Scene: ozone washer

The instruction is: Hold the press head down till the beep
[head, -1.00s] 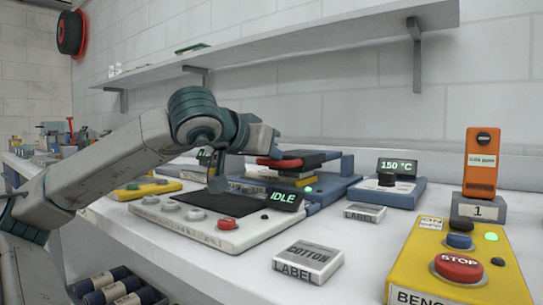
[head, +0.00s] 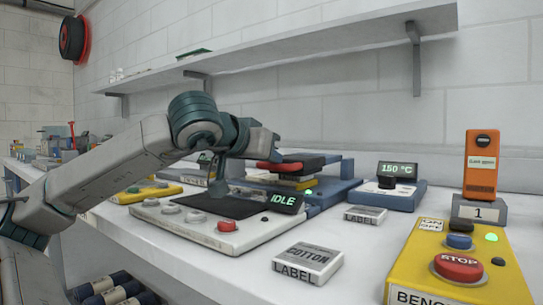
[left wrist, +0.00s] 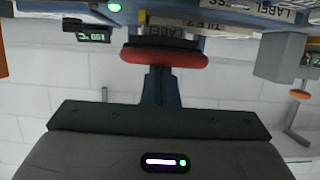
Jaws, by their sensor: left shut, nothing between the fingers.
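The press (head: 333,190) stands at the back of the bench, blue with a dark press head (head: 305,161) and a red handle (head: 277,167) at its front. A yellow piece (head: 296,183) shows under the head. The red handle also shows in the left wrist view (left wrist: 165,57), an upside-down view. My left gripper (head: 263,142) is shut and empty, just above and in front of the handle; I cannot tell whether it touches. A display (head: 284,201) in front of the press reads IDLE, and a green light (head: 308,192) is lit. My right gripper is out of view.
A white panel with buttons (head: 226,225) lies before the press. A cotton label box (head: 308,262) lies in front. A 150 °C unit (head: 400,190) and a yellow stop-button box (head: 460,262) stand at right. A shelf (head: 290,47) runs above.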

